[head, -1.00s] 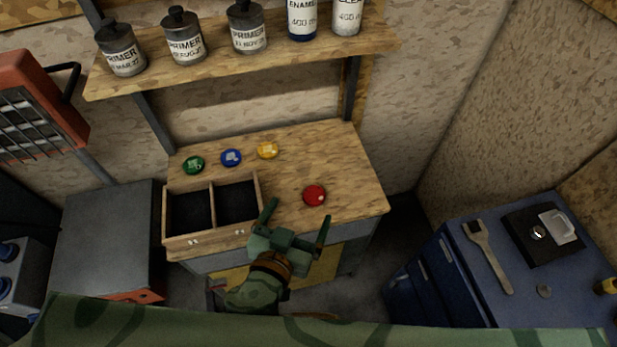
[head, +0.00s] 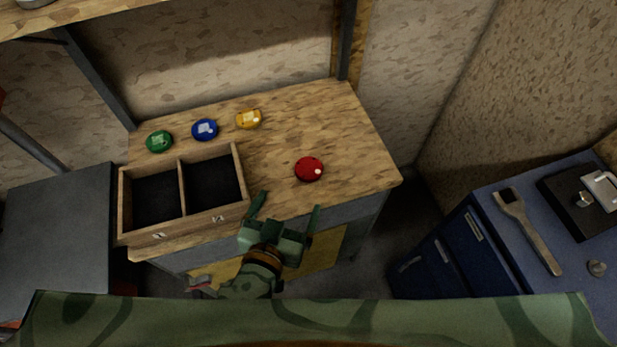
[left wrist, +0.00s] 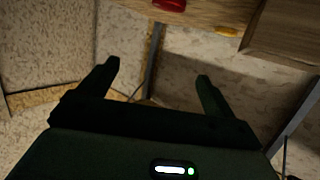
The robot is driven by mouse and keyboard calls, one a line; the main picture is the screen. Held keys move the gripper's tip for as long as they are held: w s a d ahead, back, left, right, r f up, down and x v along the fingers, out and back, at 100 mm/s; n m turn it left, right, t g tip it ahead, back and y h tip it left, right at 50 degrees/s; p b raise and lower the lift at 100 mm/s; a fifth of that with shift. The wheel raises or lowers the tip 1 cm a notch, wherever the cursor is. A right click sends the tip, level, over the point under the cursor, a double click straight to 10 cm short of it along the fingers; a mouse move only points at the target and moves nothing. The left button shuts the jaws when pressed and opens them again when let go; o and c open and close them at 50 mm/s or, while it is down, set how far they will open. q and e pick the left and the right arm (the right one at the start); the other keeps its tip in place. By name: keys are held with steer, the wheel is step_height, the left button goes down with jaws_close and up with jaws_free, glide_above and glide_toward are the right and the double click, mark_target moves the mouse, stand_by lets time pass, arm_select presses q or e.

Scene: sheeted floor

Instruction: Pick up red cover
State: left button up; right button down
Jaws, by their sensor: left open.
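The red cover (head: 309,169) is a small round cap lying on the right half of the wooden bench top (head: 330,122). My left gripper (head: 286,207) is open and empty at the bench's front edge, short of the red cover and apart from it. In the left wrist view the open fingers (left wrist: 158,72) show with nothing between them, and the red cover (left wrist: 170,4) is cut by the top edge of the picture. My right gripper is not in view.
Green (head: 159,141), blue (head: 205,129) and yellow (head: 249,119) covers lie along the back of the bench. A wooden two-compartment box (head: 150,237) stands left of my gripper. A blue cabinet (head: 514,237) with a brush-like tool (head: 530,232) is at right.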

arm_select(q)
step_height(320, 180, down, 6)
steer(key=b, duration=0.3)
glide_toward(307, 171)
steer(key=x, duration=0.1)
steer(key=b+x, duration=0.1)
steer(key=x, duration=0.1)
steer(key=shift+w+d, duration=0.2)
steer(key=shift+d, duration=0.1)
steer(key=x, duration=0.6)
steer(key=shift+w+a+f+b, duration=0.1)
steer(key=shift+a+b, duration=0.05)
steer(key=shift+b, duration=0.15)
steer(key=c, duration=1.2)
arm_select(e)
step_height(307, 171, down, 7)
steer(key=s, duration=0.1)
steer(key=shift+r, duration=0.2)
